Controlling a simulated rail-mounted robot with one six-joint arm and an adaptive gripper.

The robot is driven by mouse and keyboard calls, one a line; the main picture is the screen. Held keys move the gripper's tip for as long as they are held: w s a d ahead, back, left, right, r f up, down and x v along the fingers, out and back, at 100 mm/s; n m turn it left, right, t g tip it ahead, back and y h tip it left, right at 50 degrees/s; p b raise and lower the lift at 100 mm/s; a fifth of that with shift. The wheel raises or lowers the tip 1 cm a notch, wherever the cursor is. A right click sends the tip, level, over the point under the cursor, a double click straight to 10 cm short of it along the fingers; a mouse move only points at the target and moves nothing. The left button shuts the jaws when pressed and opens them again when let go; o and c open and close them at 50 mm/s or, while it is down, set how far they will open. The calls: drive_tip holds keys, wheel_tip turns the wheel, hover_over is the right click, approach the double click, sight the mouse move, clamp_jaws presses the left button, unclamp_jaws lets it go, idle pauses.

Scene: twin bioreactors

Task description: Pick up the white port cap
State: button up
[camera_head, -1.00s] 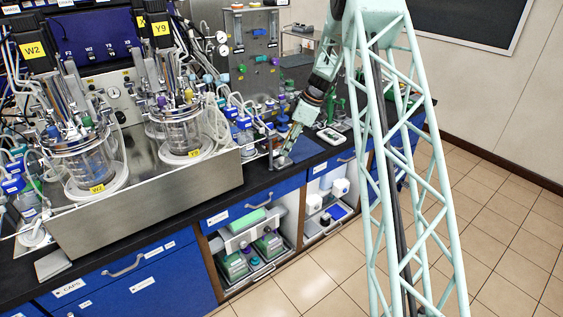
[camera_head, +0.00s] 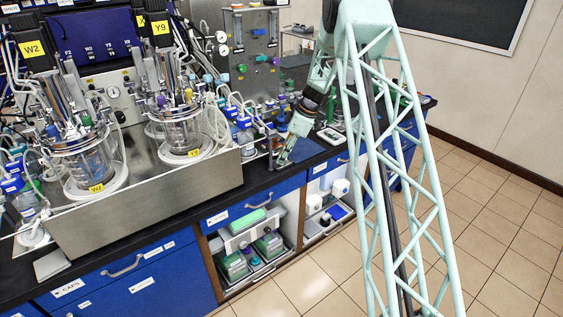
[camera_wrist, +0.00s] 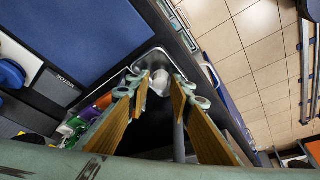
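A small white rounded piece, which looks like the white port cap (camera_wrist: 160,82), shows in the wrist view near a metal-rimmed tray or holder (camera_wrist: 152,53) close to the dark bench edge. My gripper (camera_wrist: 157,88) is open, with one finger on each side of the white piece. I cannot tell whether either fingertip touches it. In the head view my gripper (camera_head: 284,157) points down at the front edge of the black bench, right of the steel bioreactor stand. The cap cannot be made out there.
Two glass bioreactor vessels stand in a steel stand (camera_head: 150,202) at the left. A grey-white device (camera_head: 331,136) is to the right. The tiled floor is clear.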

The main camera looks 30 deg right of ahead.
drive_tip(key=shift+c, duration=0.4)
drive_tip(key=c, duration=0.4)
drive_tip(key=shift+r, duration=0.15)
drive_tip(key=shift+r, duration=1.65)
drive_tip(key=s+a, duration=0.3)
drive_tip(key=s, duration=0.1)
drive_tip(key=s+a+r, duration=0.1)
drive_tip(key=s+a, duration=0.2)
drive_tip(key=s, duration=0.1)
drive_tip(key=s+a, duration=0.3)
drive_tip(key=s, duration=0.2)
drive_tip(key=shift+s+r, duration=0.1)
drive_tip(key=shift+r, duration=0.1)
drive_tip(key=shift+a+r, duration=0.1)
